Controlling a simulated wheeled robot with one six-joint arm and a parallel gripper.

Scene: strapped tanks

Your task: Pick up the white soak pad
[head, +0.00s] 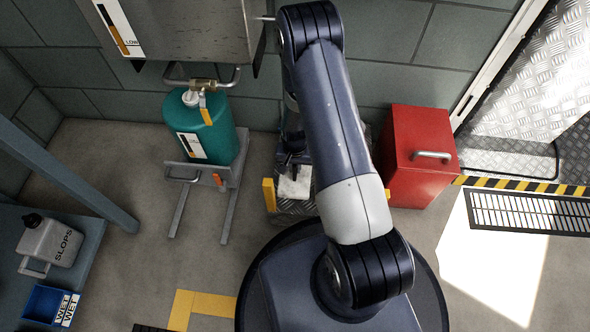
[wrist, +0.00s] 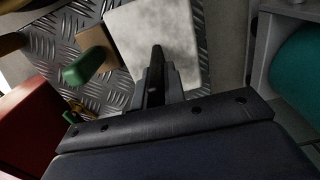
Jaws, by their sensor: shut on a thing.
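The white soak pad (head: 294,187) shows low in the middle of the head view, partly behind my arm. In the wrist view the soak pad (wrist: 131,32) is a pale sheet with grey stains, over a metal tread plate. My gripper (head: 294,163) points down at the pad's far edge. In the wrist view my gripper (wrist: 156,72) is shut on the pad, its fingers overlapping the near part. I cannot tell whether the pad still touches the plate.
A tread plate (wrist: 117,92) lies below, with a green-handled thing (wrist: 85,65) and a tan block (wrist: 97,42) beside the pad. A teal tank (head: 213,128) on a grey stand is left, a red box (head: 417,150) right. Bare floor lies between stand and plate.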

